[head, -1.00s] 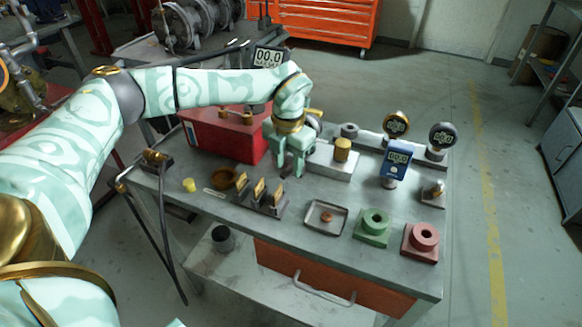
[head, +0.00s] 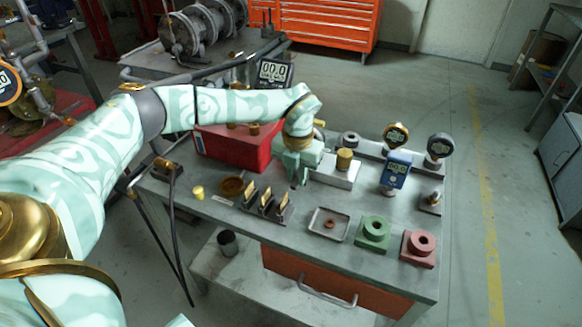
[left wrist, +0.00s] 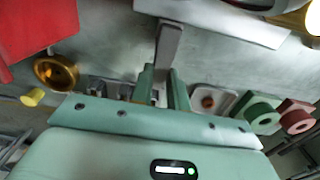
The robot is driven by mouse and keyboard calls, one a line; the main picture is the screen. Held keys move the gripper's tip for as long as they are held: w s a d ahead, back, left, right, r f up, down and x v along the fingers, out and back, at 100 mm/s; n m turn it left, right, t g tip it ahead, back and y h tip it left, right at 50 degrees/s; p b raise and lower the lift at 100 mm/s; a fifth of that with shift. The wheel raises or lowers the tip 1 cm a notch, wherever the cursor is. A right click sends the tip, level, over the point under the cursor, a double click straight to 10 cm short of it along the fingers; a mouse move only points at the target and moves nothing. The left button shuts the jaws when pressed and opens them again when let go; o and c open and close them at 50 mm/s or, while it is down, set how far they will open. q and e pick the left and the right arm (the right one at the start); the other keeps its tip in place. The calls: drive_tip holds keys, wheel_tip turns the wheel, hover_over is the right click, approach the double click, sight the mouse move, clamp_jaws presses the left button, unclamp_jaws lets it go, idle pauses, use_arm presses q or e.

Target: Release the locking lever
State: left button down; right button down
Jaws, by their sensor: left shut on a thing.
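My left gripper (head: 297,178) is pointed down over the workbench, just left of a pale metal block with a brass cap (head: 344,159). In the left wrist view its two green fingers (left wrist: 163,93) are shut on the grey locking lever (left wrist: 168,45), a flat bar. The bar runs from the edge of the pale block (left wrist: 215,18) down to the fingers. The lever's gripped end is hidden between the fingers. In the head view my gripper covers most of the lever. My right gripper is not in view.
A red box (head: 238,148) stands close behind and left of my left gripper. Upright brass-tipped pieces (head: 266,203) stand in front of it. A small tray (head: 328,224), green block (head: 373,234), red block (head: 419,248) and several gauges (head: 397,168) are to the right.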

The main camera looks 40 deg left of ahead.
sight(297, 180)
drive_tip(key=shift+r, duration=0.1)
use_arm(q)
drive_tip(key=c, duration=1.4)
unclamp_jaws()
drive_tip(key=shift+o, duration=0.2)
